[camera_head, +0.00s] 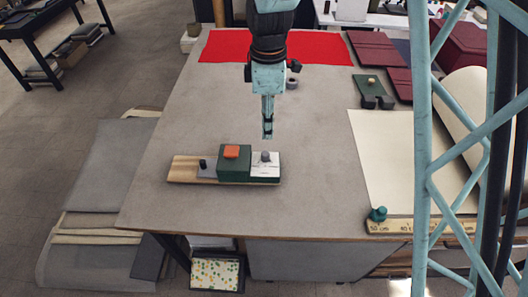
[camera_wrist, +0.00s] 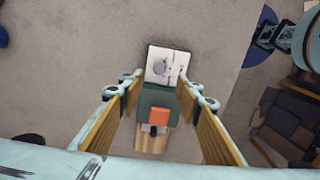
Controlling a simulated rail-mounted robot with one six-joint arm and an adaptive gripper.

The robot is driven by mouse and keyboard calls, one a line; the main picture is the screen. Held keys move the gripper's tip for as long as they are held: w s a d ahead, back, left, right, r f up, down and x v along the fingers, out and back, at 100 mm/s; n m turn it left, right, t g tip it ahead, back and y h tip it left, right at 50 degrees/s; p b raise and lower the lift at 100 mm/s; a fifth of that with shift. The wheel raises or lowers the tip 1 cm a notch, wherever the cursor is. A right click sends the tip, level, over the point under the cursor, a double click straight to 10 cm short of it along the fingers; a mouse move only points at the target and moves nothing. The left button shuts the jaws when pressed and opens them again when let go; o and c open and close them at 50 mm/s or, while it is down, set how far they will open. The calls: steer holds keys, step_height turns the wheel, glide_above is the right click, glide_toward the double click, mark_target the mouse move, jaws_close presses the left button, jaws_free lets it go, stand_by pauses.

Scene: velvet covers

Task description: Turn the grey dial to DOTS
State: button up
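The grey dial (camera_head: 265,157) sits on a white plate (camera_head: 265,171) at the right end of a wooden board (camera_head: 183,171) on the table. In the wrist view the round dial (camera_wrist: 159,67) lies beyond the fingertips, on the white plate (camera_wrist: 172,54). Dark marks on the plate are too small to read. My gripper (camera_head: 267,136) is above and behind the dial, apart from it. In the wrist view my gripper (camera_wrist: 159,88) is open and empty, its fingers spread wide to either side.
A green box (camera_head: 234,167) with an orange button (camera_head: 231,152) stands left of the dial. A grey block with a black knob (camera_head: 203,164) is farther left. Red cloth (camera_head: 315,46) lies behind and cream cloth (camera_head: 395,155) right. The table around the board is clear.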

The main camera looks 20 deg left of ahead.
mark_target(265, 153)
steer(key=shift+a+f, duration=0.25)
steer(key=shift+a, duration=0.1)
steer(key=shift+f, duration=0.15)
steer(key=shift+f+p, duration=0.4)
steer(key=shift+f, duration=6.35)
steer(key=c, duration=0.9)
steer(key=shift+o, duration=0.2)
